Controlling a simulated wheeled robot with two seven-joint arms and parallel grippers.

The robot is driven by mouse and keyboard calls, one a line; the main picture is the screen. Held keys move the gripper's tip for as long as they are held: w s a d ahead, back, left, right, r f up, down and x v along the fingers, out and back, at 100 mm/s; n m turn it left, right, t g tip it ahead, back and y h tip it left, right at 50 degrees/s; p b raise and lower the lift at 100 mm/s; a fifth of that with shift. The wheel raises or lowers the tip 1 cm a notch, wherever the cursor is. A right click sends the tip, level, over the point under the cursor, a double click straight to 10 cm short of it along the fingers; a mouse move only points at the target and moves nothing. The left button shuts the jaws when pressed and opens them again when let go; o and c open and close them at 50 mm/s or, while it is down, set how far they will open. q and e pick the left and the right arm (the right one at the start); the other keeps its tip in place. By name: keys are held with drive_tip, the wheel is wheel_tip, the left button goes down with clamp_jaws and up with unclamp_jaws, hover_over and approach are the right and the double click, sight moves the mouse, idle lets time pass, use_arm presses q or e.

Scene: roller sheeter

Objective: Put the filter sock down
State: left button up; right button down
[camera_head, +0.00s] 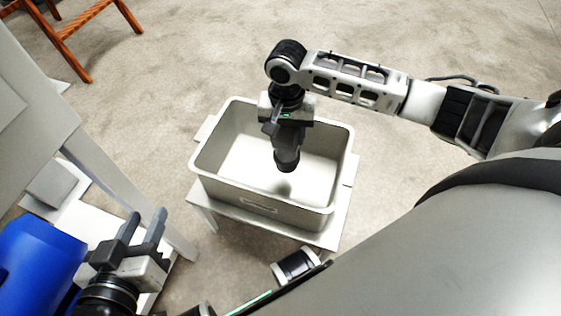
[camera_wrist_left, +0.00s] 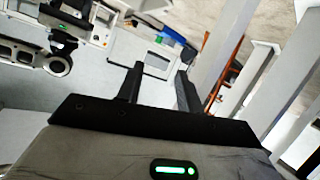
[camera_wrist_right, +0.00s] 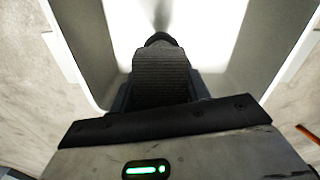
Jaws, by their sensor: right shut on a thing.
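The filter sock (camera_head: 287,155) is a dark grey, roughly tubular piece with a rounded dark end. My right gripper (camera_head: 283,122) is shut on it and holds it over the pale grey bin (camera_head: 255,196). In the right wrist view the filter sock (camera_wrist_right: 163,75) shows its ribbed fabric between the fingers, with the bin's white inside beyond it. A soft shadow lies on the bin floor beyond its end; I cannot tell the exact gap. My left gripper (camera_head: 143,230) is open and empty, low at the left; its spread fingers also show in the left wrist view (camera_wrist_left: 157,88).
The bin stands on a small white stand (camera_head: 333,230). A blue object (camera_head: 38,262) and a pale machine frame (camera_head: 110,178) are at the left. A wooden frame (camera_head: 75,35) stands at the back left. Bare floor surrounds the bin's back and right.

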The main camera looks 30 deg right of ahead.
sight(286, 153)
wheel_tip(286, 153, down, 3)
drive_tip(key=shift+b, duration=0.45)
wheel_tip(286, 153, down, 5)
drive_tip(key=shift+r+b, duration=0.15)
drive_tip(key=shift+b, duration=1.1)
use_arm(q)
drive_tip(key=shift+w+d+r+n+t+h, duration=0.1)
drive_tip(key=shift+d+r+n+t+h, duration=0.45)
drive_tip(key=shift+r+t+h, duration=0.2)
use_arm(e)
drive_tip(key=c, duration=0.7)
unclamp_jaws()
use_arm(q)
drive_tip(key=shift+f, duration=0.15)
